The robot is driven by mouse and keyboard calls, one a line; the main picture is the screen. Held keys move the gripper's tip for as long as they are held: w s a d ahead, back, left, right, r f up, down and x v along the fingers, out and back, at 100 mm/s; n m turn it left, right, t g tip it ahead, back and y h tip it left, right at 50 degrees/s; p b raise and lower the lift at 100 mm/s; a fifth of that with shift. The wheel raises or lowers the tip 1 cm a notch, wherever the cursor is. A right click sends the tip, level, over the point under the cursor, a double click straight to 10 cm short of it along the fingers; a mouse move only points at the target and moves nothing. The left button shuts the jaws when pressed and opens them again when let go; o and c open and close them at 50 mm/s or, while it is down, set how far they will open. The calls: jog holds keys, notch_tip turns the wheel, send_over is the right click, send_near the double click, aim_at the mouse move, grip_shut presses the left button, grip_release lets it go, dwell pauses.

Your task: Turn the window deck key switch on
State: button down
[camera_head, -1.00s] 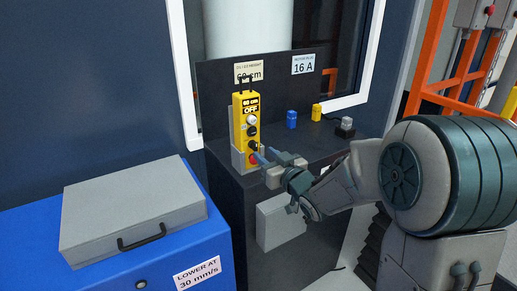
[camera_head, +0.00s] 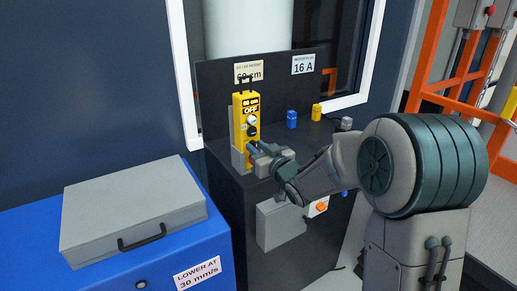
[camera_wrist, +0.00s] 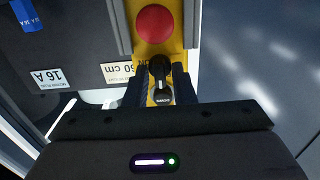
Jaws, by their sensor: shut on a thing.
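A yellow control pendant (camera_head: 245,108) stands upright in a grey holder on the dark deck by the window. In the head view my gripper hides the switch and the red button.
Blue (camera_head: 292,119) and yellow (camera_head: 316,112) plugs stand on the deck to the right. Signs read 60 cm and 16 A (camera_head: 303,64) behind. A grey case (camera_head: 130,205) lies on a blue cabinet (camera_head: 50,235) at left. A grey box (camera_head: 281,225) is on the deck's front.

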jog(key=m+p, duration=0.1)
jog(key=m, duration=0.3)
jog(key=shift+d+m, duration=0.1)
jog(key=shift+m, duration=0.2)
jog(key=shift+w+f+m+p, duration=0.1)
jog(key=shift+m+p, duration=1.5)
jog(key=shift+m, duration=1.75)
jog(key=shift+f+m+p, duration=0.1)
jog(key=shift+m+p, duration=1.45)
jog(key=shift+m, duration=1.8)
jog(key=c, duration=1.5)
grip_release()
